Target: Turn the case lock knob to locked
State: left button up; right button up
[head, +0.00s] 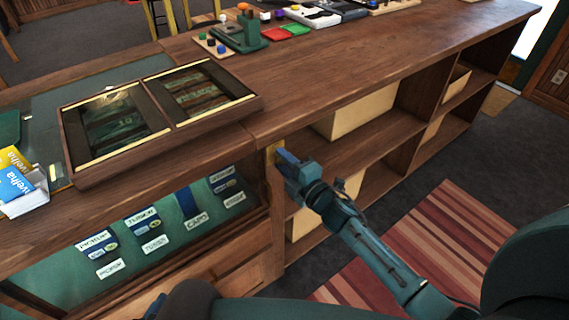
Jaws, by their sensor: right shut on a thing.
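The glass display case (150,238) is built into the front of the wooden counter at the left. A pale brass-coloured plate (275,149) sits on the post at the case's right end. My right gripper (284,160) is at this plate, shut on the case lock knob. The gripper covers the knob, so its turn position does not show. Only a small blue piece, perhaps of my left gripper (154,307), shows at the bottom edge; its jaws cannot be made out.
Open shelves with cream bins (357,112) are right of the post. A two-part glazed wooden tray (158,112) lies on the counter, with blue and yellow packets (17,178) left of it. A green tool stand (240,34) stands farther back. A striped rug (440,240) covers the floor.

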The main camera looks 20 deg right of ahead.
jog(key=shift+n, duration=0.6)
jog(key=o, duration=0.9)
jog(key=shift+o, duration=0.2)
jog(key=shift+s, duration=0.1)
jog(key=b+v, duration=0.1)
jog(key=v, duration=1.2)
